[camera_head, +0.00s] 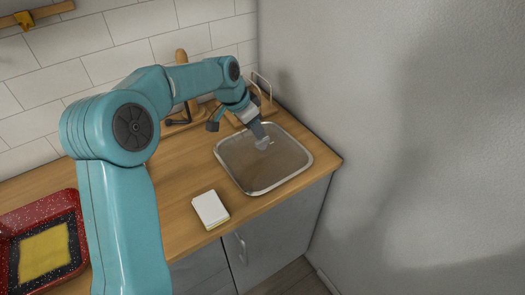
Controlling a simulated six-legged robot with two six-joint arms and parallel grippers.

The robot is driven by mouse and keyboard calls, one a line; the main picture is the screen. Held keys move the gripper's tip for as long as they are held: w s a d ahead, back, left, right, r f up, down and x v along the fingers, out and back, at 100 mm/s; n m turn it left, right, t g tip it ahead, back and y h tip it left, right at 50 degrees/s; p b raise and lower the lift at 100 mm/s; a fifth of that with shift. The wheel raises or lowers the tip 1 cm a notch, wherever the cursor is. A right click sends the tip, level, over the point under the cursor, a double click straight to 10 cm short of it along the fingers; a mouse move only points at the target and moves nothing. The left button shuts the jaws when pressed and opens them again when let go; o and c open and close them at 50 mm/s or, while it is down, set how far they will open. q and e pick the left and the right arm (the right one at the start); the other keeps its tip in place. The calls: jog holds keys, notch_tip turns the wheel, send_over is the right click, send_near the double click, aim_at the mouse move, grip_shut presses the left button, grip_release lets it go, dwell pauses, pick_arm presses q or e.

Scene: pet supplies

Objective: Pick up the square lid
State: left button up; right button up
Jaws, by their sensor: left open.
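The square lid (238,172) looks like a clear brownish pane with a shiny metal rim and rounded corners. It lies flat at the right end of the wooden counter. My left gripper (263,143) reaches down over its far half, near the small grey part in its middle. The gripper is open, but its fingers are small and partly overlap that part. I cannot tell whether they touch it. My right gripper is not in view.
A white block (210,208) lies near the counter's front edge. A red speckled tray (16,220) with a yellow piece stands at the left. Wooden items and a wire rack (262,84) stand against the tiled wall. A grey wall rises at the right.

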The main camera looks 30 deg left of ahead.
pick_arm(q)
jog(key=shift+f, duration=0.3)
jog(key=p, duration=0.1)
send_over(262, 152)
jog(key=a, duration=0.1)
jog(key=x, duration=0.4)
jog(key=shift+s+a+f, duration=0.2)
jog(key=shift+s+a, duration=0.1)
jog(key=shift+s, duration=0.05)
jog(key=shift+w+a+f, duration=0.1)
jog(key=shift+w+f, duration=0.05)
jog(key=shift+f, duration=0.3)
jog(key=shift+c, duration=0.4)
grip_shut()
